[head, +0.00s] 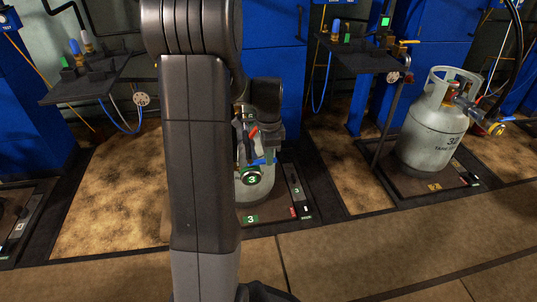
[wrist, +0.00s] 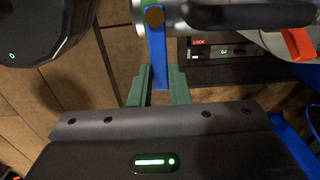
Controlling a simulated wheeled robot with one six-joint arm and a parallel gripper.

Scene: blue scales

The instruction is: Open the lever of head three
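The filling head of station three, marked with a green "3" disc (head: 251,176), sits over a pale gas cylinder (head: 243,194) and is partly hidden behind my arm. Its blue lever (head: 262,161) shows beside the disc. In the wrist view the blue lever (wrist: 158,55) hangs from a brass pivot, with its lower end between the green fingers of my gripper (wrist: 160,86). The fingers lie close against both sides of the lever, with no clear gap, so my gripper looks shut on it. In the head view the fingertips are hard to make out.
Another cylinder (head: 434,130) stands on the scale to the right. Dark shelves with fittings (head: 82,78) are at left and right. A red-orange part (wrist: 298,43) is close by at right. The front floor is clear.

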